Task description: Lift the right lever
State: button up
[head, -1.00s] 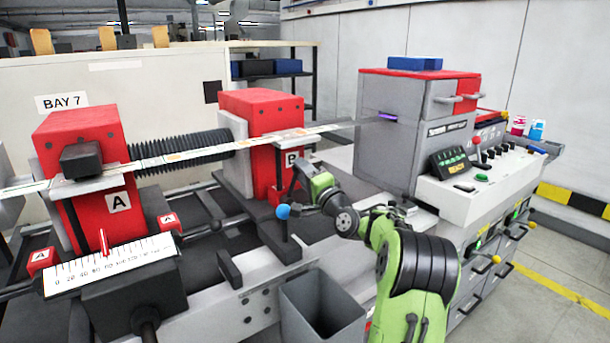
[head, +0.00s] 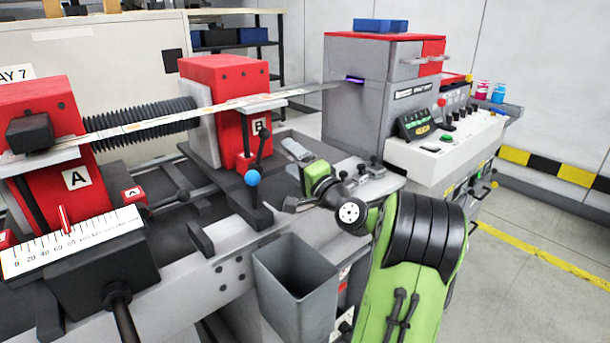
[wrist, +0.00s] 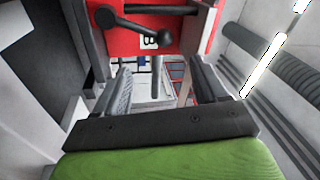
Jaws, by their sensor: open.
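A black lever with a black knob (head: 264,132) stands in front of the red block marked B (head: 225,105). A blue ball (head: 253,178) shows just below it, above a dark base. My gripper (head: 290,188) is to the right of the blue ball in the head view, apart from it. In the wrist view my gripper (wrist: 160,85) has its two fingers spread with nothing between them. Beyond them the black knob (wrist: 165,38) shows against the red block. The blue ball does not show in the wrist view.
A grey bin (head: 297,285) stands below my gripper. The red block marked A (head: 50,150) and a white scale (head: 75,240) are at left. A label strip (head: 190,115) crosses above. A grey cabinet with a control panel (head: 445,150) is at right.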

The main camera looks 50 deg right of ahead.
jog(key=v, duration=0.5)
jog(key=shift+s+a+f+b, duration=0.15)
jog(key=shift+s+b, duration=0.15)
